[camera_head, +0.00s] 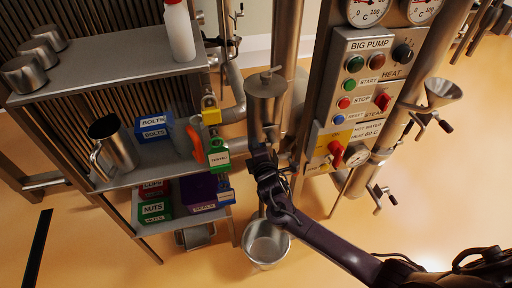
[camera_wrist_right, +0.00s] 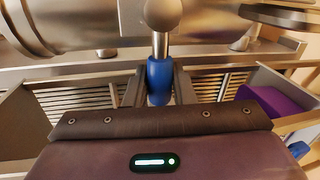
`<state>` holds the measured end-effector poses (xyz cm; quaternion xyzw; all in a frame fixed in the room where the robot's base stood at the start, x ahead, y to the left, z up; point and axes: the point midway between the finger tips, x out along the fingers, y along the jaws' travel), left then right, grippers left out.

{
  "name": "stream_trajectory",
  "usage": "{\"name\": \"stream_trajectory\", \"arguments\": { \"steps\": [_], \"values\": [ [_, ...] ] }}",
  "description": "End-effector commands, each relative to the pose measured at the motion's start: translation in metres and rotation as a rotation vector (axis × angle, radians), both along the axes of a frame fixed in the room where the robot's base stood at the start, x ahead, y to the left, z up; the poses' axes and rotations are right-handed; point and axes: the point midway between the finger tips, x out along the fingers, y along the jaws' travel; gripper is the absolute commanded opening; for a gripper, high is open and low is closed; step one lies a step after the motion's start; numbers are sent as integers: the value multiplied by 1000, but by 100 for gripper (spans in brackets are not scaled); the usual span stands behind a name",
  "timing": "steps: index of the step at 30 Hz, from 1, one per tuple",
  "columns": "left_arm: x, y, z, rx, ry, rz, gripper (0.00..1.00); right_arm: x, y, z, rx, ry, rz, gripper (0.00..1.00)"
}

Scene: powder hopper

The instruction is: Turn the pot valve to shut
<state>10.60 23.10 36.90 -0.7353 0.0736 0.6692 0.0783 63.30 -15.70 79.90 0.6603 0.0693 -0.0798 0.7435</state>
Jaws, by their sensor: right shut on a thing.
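The pot (camera_head: 265,100) is a steel cylinder with a lid, upright beside the pipe in the middle of the head view. My right gripper (camera_head: 262,158) is just below it, its arm coming in from the lower right. In the right wrist view, the pot valve's blue handle (camera_wrist_right: 159,72) is between the two fingers, which are shut on it. Its steel stem and ball (camera_wrist_right: 162,14) show above the blue grip. In the head view my gripper hides the valve, so its angle is hard to tell there. My left gripper is not in view.
A steel bucket (camera_head: 266,243) stands on the floor below the gripper. A control panel (camera_head: 362,90) with buttons and a red switch is close on the right. A shelf rack (camera_head: 110,75) with a bottle, jug and labelled bins is on the left.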

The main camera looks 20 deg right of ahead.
Motion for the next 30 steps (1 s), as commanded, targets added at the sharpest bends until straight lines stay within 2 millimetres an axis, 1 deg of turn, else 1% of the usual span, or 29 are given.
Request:
{"name": "stream_trajectory", "arguments": {
  "steps": [1, 4, 5, 8, 9, 24, 26, 30],
  "values": [
    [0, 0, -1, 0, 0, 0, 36, -5, 0, -12, -11, 27, 3, 0],
    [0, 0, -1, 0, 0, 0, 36, -5, 0, -13, -11, 29, 4, 0],
    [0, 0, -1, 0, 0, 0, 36, -5, 0, -13, -11, 29, 4, 27],
    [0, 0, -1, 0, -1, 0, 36, -5, 1, -13, -9, 28, 5, 40],
    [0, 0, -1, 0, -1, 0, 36, -5, 1, -12, -8, 27, 5, 41],
    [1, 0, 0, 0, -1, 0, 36, -4, 1, -7, -3, 15, 3, 41],
    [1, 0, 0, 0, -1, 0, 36, -8, 1, -6, -3, 15, 3, 41],
    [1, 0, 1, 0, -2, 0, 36, -27, 1, -2, -3, 16, 4, 41]
  ]
}}
